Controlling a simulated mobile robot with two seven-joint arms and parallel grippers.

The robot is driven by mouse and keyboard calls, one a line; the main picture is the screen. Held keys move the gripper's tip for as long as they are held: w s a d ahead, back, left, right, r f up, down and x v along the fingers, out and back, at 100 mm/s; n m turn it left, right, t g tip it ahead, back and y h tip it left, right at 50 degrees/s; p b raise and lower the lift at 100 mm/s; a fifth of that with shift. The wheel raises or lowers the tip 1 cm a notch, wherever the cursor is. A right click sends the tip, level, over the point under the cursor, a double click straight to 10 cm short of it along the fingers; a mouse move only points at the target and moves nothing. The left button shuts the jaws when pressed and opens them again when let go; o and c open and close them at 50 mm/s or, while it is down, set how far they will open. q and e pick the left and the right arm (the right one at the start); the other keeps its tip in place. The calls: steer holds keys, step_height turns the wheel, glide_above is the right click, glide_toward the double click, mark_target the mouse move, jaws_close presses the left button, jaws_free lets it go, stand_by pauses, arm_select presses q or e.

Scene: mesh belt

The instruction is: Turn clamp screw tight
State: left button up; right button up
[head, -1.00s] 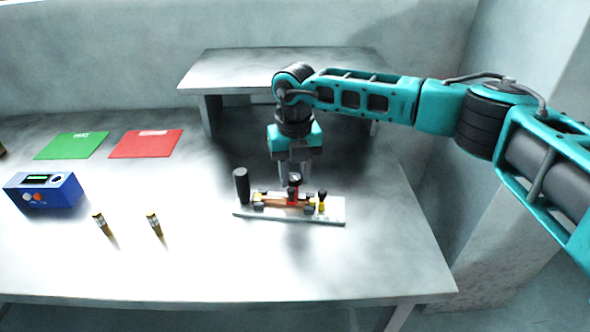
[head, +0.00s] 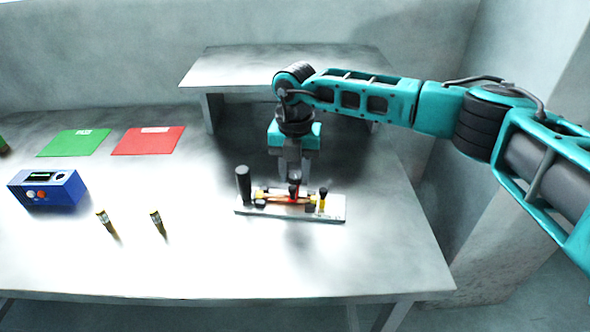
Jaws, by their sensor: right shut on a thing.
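The clamp fixture (head: 328,213) is a pale base plate on the table, with a black upright handle (head: 243,184) at its left end. A red clamp part with a black-topped screw (head: 294,178) stands near its middle. Small black and yellow parts sit along the plate, around an orange-brown bar. My right gripper (head: 295,177) points straight down over the middle of the fixture. Its fingers are shut on the top of the screw, which they partly hide. My left gripper is out of the picture.
A blue box with a display (head: 47,189) stands at the left. A green mat (head: 74,143) and a red mat (head: 147,141) lie behind it. Two small brass-coloured cylinders (head: 107,223) (head: 158,222) stand left of the fixture. A raised shelf (head: 270,68) is behind. The front table area is clear.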

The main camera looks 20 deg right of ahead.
mark_target(295, 176)
steer(key=o, duration=1)
steer(key=shift+o, duration=0.2)
step_height(295, 176, up, 13)
